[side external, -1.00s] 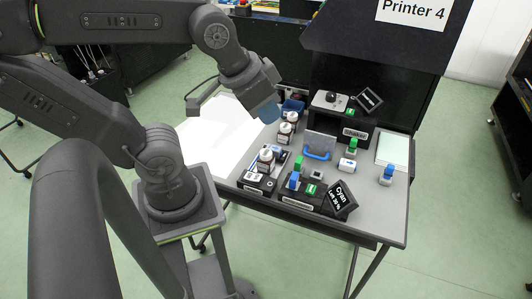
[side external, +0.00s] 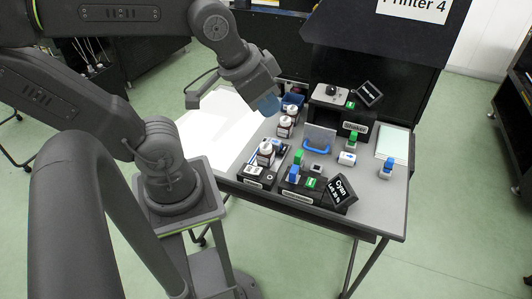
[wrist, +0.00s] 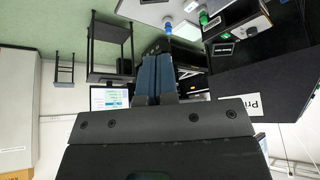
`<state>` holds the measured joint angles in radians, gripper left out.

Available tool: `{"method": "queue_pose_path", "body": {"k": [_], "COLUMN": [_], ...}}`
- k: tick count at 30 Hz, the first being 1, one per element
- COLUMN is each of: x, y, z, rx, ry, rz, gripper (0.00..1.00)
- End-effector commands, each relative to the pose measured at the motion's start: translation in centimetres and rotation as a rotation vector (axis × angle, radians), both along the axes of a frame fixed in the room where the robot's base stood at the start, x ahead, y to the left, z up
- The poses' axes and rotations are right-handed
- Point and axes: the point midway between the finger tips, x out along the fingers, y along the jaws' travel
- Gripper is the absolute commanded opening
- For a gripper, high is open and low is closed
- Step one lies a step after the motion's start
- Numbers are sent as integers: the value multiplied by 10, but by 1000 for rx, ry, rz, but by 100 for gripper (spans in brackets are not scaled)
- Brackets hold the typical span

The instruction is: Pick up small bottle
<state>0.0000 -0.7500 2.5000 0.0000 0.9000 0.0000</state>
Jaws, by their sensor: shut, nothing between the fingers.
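Small bottles stand on the grey table (side external: 372,205). A blue-capped one (side external: 387,168) is at the right, a green-capped one (side external: 353,140) is near the shaker, and a white one with blue (side external: 347,159) seems to lie on its side. Another green-capped (side external: 299,157) and a blue-capped one (side external: 293,173) stand on the black block at the front. I cannot tell which is the small bottle meant. My gripper (side external: 268,106), with blue fingers, is shut and empty above the table's back left. Its fingers show in the wrist view (wrist: 155,76), apart from the bottles.
A shaker (side external: 331,95), a Cyan sign (side external: 341,193) and a clear panel with a blue handle (side external: 317,144) stand nearby. Bare table lies at the front right.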

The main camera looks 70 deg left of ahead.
Motion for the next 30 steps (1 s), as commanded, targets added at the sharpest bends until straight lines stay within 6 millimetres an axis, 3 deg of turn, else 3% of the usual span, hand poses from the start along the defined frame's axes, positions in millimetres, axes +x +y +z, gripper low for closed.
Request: {"method": "queue_pose_path", "body": {"k": [2,5,27,30], "x": [0,0,0,0], "y": [0,0,0,0], "z": [0,0,0,0], "rx": [0,0,0,0], "ry": [0,0,0,0], "rz": [0,0,0,0], "gripper": [0,9,79,82]}}
